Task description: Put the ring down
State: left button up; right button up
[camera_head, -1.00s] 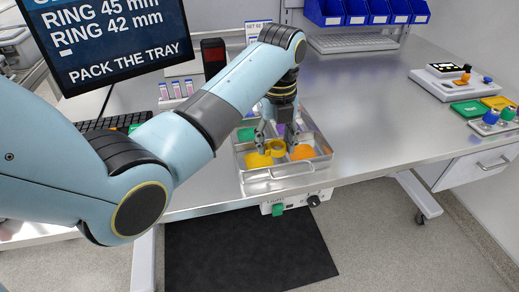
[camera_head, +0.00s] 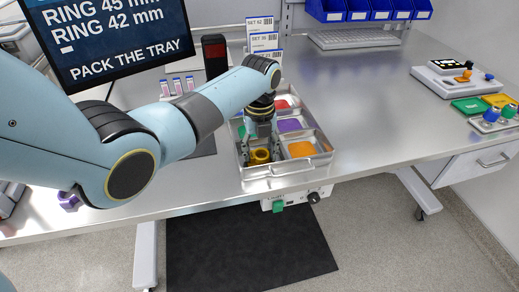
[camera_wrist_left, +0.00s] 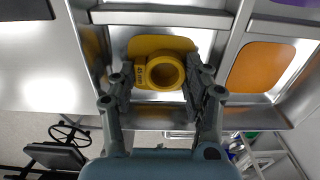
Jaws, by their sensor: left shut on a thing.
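My left gripper (camera_head: 259,157) is shut on a yellow ring (camera_wrist_left: 142,72), one finger on each side of it. In the head view the ring (camera_head: 260,156) is down within the front-left compartment of the metal tray (camera_head: 291,170). In the wrist view it lies over the yellow pad (camera_wrist_left: 155,43) of that compartment, its hole facing the camera. I cannot tell whether the ring touches the pad. My right gripper is not in view.
An orange pad (camera_head: 301,149) fills the compartment to the right, with a purple pad (camera_head: 289,125) behind it. Metal dividers and the tray's walls stand close around the gripper. A dark red-fronted device (camera_head: 214,55) stands behind.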

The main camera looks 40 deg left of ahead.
pick_arm(q)
jog(key=o, duration=0.6)
notch_tip(320, 180, up, 12)
jog(key=shift+r, duration=0.1)
dwell(0.4)
